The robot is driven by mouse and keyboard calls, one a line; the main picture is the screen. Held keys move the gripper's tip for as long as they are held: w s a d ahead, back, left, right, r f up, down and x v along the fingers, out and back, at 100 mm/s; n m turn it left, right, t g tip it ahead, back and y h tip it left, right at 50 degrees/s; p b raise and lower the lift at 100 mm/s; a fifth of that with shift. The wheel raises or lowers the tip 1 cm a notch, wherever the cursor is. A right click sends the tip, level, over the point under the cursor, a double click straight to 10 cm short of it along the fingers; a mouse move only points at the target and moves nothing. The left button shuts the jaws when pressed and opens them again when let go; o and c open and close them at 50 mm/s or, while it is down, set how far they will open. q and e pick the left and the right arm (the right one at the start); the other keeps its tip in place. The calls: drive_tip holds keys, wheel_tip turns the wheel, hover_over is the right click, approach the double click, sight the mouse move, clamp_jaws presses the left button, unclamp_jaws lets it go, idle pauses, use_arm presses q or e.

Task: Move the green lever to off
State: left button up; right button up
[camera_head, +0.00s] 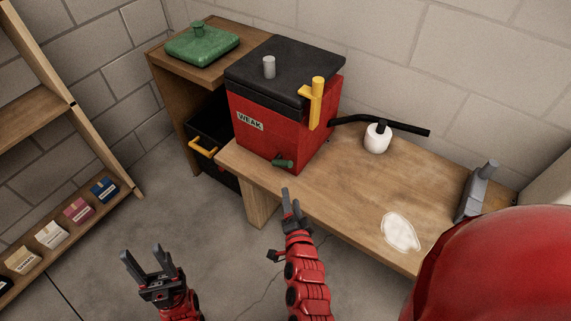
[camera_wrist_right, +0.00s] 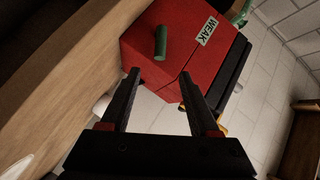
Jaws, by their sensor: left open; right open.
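The green lever (camera_head: 283,162) is a short dark green handle low on the front of the red heater box (camera_head: 285,135). In the right wrist view the green lever (camera_wrist_right: 160,42) shows just beyond and roughly between my right fingertips, apart from them. My right gripper (camera_head: 290,200) is open and empty, in front of and below the lever, near the bench's front edge. It also shows in its wrist view (camera_wrist_right: 158,74). My left gripper (camera_head: 142,251) is open and empty, low over the floor at the left.
The box stands on a wooden bench (camera_head: 350,190) with a black lid, a yellow handle (camera_head: 316,103) and a "WEAK" label. A white pot (camera_head: 377,139), a hammer-like grey tool (camera_head: 475,192) and a white patch (camera_head: 401,231) are to the right. A black bin (camera_head: 207,130) stands left.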

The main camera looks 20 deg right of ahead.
sight(285, 164)
drive_tip(key=p+x, duration=0.1)
drive_tip(key=x, duration=1.5)
drive_tip(key=shift+w+d, duration=0.1)
clamp_jaws()
idle(0.8)
